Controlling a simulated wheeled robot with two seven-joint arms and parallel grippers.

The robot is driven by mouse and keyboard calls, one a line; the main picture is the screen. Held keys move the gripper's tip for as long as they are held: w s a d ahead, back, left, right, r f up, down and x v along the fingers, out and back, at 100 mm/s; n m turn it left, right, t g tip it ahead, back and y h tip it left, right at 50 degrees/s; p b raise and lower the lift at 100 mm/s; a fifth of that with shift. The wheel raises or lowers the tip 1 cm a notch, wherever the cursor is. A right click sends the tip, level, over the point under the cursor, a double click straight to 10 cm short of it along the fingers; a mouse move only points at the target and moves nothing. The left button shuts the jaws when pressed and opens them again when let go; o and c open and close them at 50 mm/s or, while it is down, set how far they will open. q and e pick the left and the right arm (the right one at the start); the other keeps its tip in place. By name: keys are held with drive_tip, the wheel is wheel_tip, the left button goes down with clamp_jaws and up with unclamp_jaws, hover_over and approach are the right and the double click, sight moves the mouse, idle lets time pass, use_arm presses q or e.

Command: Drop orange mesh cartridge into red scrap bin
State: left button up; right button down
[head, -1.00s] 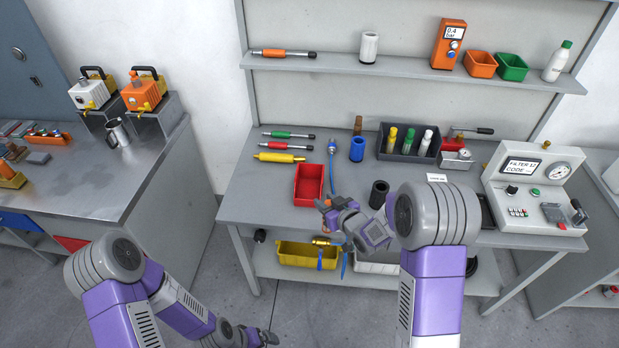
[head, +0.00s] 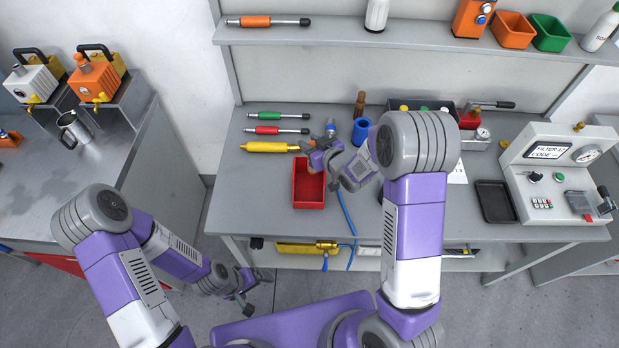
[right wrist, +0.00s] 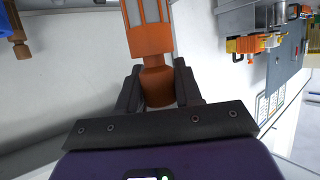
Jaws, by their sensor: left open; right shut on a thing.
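My right gripper (head: 315,152) is above the back end of the red scrap bin (head: 309,197) on the bench. In the right wrist view my right gripper (right wrist: 158,90) is shut on the orange mesh cartridge (right wrist: 149,40), gripping its narrow round end between the two fingers. The cartridge's wider part has grey slots and points away from the palm. In the head view the cartridge is mostly hidden by the gripper. The bin looks empty where I see inside. My left gripper (head: 244,300) is open and empty, low in front of the bench, away from everything.
A yellow cylinder (head: 265,147) lies left of the bin's back. A blue cup (head: 361,131) stands to its right, behind my right arm. A blue hose (head: 347,214) runs down over the bench edge.

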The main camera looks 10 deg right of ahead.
drive_tip(key=shift+s+f, duration=0.15)
drive_tip(key=shift+f, duration=0.3)
drive_tip(key=shift+f+b, duration=1.6)
drive_tip(key=shift+f, duration=0.6)
drive_tip(key=c, duration=0.7)
unclamp_jaws()
drive_tip(key=v, duration=0.7)
drive_tip(key=shift+s+d+r, duration=0.1)
drive_tip(key=shift+s, duration=0.2)
